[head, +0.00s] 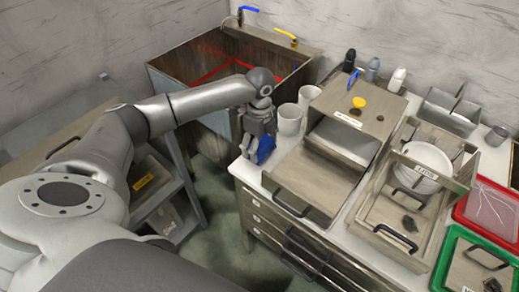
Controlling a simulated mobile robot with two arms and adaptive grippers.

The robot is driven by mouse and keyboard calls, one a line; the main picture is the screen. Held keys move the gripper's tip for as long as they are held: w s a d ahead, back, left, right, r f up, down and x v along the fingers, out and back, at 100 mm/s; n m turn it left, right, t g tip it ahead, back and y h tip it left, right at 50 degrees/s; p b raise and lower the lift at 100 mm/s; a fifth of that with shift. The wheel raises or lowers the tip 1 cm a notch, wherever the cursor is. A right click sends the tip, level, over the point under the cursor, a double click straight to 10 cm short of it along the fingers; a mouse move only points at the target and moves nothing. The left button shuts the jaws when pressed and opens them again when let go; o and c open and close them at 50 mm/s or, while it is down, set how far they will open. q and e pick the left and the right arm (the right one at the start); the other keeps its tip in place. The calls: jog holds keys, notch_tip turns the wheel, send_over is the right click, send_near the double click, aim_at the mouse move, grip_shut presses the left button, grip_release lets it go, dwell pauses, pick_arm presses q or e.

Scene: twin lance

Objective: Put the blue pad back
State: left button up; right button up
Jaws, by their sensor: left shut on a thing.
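The blue pad (265,149) is in my left gripper (260,143), at the left front edge of the white counter (246,170). The gripper points down and is shut on the pad, which shows partly below the fingers. I cannot tell whether the pad touches the counter top. My right gripper is not in view.
Two white cups (290,118) stand just right of the gripper. A sink basin with red bars (215,70) is behind. Bottles (373,68) stand at the back.

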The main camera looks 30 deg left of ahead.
aim_at(259, 151)
pick_arm(q)
notch_tip(259, 151, down, 2)
jog(key=shift+f+p, duration=0.1)
jog(key=shift+p, duration=0.45)
jog(key=shift+f, duration=0.15)
jog(key=o, duration=0.9)
jog(key=shift+f, duration=0.1)
jog(key=shift+f+b, duration=0.2)
jog(key=shift+b, duration=0.4)
jog(key=r, duration=0.3)
jog(key=r+b, duration=0.1)
jog(key=r, duration=0.7)
jog(key=shift+s+d, duration=0.2)
jog(key=shift+s, duration=0.1)
